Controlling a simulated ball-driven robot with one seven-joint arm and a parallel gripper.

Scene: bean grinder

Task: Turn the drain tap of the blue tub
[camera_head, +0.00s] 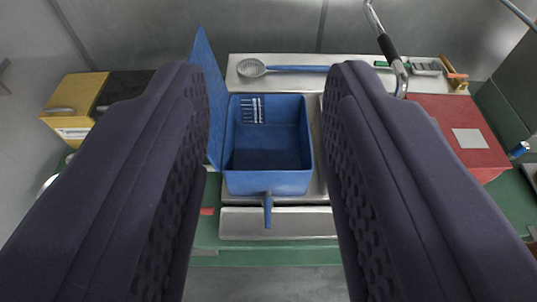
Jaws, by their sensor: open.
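The blue tub (268,182) stands open in the middle of the view, with white marks on its inner back wall and its blue lid (203,70) raised at its left. The drain tap (268,208) is a small blue handle that points down at the middle of the tub's front face. My gripper (268,100) is open, with its two large dark fingers in the foreground, one on each side of the tub in the picture. Nothing shows between the fingers except the scene behind. The tap appears apart from both fingers.
The tub sits on a metal surface over a green bench (280,252). Behind it lies a strainer (252,67) with a blue handle. A yellow box (72,100) is at left and a red box (452,118) at right. A metal crank with a black grip (388,47) rises at back right.

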